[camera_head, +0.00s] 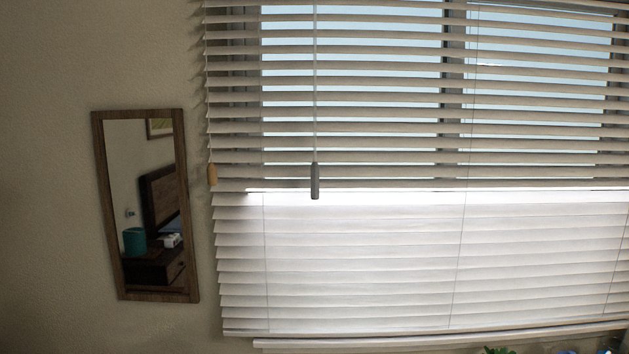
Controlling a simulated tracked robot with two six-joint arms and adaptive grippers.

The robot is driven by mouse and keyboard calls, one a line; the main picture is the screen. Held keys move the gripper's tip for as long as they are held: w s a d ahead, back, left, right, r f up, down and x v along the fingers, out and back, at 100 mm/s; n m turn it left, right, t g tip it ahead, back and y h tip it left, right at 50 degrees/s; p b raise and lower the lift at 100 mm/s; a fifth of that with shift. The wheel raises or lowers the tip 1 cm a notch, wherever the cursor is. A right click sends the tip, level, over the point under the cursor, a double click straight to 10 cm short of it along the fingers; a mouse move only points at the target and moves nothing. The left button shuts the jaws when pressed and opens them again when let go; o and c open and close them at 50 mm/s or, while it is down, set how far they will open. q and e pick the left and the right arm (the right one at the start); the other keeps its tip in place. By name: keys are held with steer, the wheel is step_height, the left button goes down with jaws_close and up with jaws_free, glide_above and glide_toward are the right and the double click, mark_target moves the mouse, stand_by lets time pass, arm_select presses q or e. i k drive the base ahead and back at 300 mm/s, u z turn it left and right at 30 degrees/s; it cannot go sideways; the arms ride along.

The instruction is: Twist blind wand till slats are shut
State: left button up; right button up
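The window blind (380,85) fills the middle and right of the head view. Its upper slats stand open, with gaps showing blue sky and dark window frame. The lower slats (360,260) look bright white and closely overlapped. A thin wand (315,80) hangs in front of the upper slats at the left part of the blind, ending in a grey handle (315,181). Neither of my grippers shows in this view.
A wood-framed mirror (188,235) hangs on the beige wall (60,180) left of the blind. A sill (380,342) runs under the blind. A bit of green plant (497,350) shows at the bottom edge. Nothing stands before the wand.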

mark_target(314, 166)
steer(key=z, duration=0.05)
steer(key=i, duration=0.9)
steer(key=u, duration=0.05)
